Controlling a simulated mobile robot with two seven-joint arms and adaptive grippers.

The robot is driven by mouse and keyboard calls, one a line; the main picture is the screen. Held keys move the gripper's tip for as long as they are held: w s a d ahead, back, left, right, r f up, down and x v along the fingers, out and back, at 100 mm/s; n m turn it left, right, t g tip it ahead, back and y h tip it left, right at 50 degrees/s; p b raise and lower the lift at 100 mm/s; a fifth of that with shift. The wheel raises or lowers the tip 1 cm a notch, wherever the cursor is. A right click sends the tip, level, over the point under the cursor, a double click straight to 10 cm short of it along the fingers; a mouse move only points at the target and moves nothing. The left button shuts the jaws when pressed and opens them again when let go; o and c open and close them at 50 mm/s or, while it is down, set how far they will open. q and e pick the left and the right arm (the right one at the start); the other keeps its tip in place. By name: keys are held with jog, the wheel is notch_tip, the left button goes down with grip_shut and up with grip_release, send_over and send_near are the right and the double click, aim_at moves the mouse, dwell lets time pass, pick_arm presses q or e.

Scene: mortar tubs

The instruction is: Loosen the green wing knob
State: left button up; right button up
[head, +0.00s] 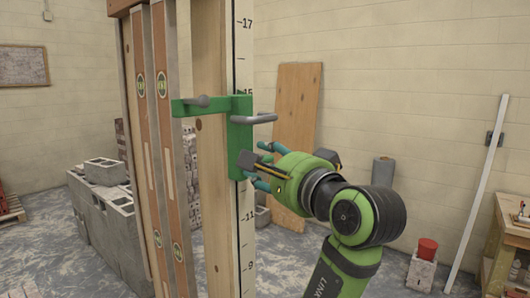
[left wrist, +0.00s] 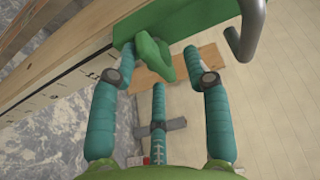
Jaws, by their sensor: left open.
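The green wing knob (left wrist: 153,55) shows in the left wrist view, under the green clamp body (left wrist: 185,20). In the head view, I cannot make out the knob; the clamp (head: 240,107) is on an upright wooden post with a measuring scale. My left gripper (left wrist: 160,65) is open, with its teal fingers spread around the wing knob. Whether any finger touches the knob is unclear. In the head view, the left gripper (head: 256,165) is at the clamp's lower right. My right gripper is not in view.
A grey bent handle (head: 258,118) sticks out from the clamp just above my fingers. Long orange spirit levels (head: 163,100) stand left of the post. Concrete blocks (head: 95,215) are stacked behind. A wooden board (head: 297,110) leans on the back wall.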

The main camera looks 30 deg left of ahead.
pick_arm(q)
jog(key=shift+w+a, duration=0.2)
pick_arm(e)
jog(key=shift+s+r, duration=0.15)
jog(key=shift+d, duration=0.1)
pick_arm(q)
grip_shut()
jog(key=shift+s+r, duration=0.1)
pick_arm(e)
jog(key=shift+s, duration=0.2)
